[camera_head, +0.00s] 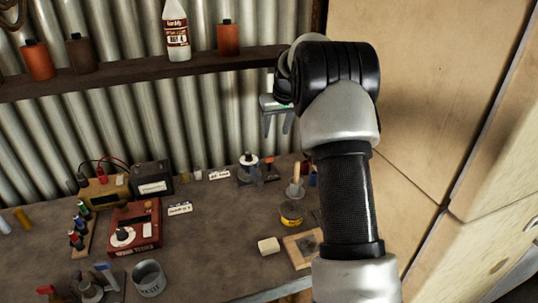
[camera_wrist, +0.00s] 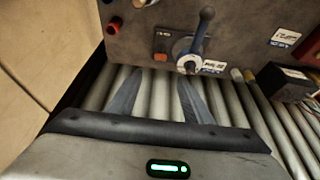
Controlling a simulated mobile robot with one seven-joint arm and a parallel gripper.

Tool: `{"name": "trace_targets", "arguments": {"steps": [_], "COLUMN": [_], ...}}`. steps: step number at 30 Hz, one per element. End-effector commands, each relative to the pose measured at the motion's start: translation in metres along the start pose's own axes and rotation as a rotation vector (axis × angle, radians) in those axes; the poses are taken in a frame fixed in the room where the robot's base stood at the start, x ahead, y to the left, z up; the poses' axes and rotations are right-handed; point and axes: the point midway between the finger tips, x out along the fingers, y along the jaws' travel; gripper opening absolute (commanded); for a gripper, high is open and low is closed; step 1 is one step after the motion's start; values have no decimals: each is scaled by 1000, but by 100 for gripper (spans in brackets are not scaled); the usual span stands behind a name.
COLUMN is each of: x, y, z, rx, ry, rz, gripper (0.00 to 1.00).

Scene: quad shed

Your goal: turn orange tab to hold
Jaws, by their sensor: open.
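A small orange-red tab (camera_wrist: 160,57) shows in the wrist view beside a round pale fixture (camera_wrist: 186,50) with a blue-grey lever (camera_wrist: 204,30). What seems to be the same fixture (camera_head: 247,163) stands at the back of the bench in the head view, with the orange-red tab (camera_head: 268,160) at its right. The lettering near the tab is too small to read. My gripper (camera_head: 277,130) is open and empty, in the air above the back of the bench, before the corrugated wall. Its two fingers (camera_wrist: 157,88) are apart and touch nothing.
A shelf (camera_head: 140,76) with bottles runs along the wall. A red box (camera_head: 146,234), a dark box (camera_head: 152,178), a grey can (camera_head: 148,277) and a yellow tin (camera_head: 291,212) stand on the bench. A tall tan cabinet (camera_head: 430,90) is at the right.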

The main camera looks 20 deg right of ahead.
Motion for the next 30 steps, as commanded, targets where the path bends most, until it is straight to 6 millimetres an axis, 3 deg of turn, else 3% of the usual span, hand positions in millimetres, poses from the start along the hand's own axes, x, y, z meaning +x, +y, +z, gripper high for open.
{"name": "trace_targets", "arguments": {"steps": [12, 18, 24, 30], "x": [92, 128, 148, 152], "y": [-1, -1, -1, -1], "z": [1, 1, 0, 1], "rx": [0, 0, 0, 0], "ry": [-4, -3, -1, -1], "rz": [-2, -1, 0, 0], "gripper": [45, 45, 45, 45]}}
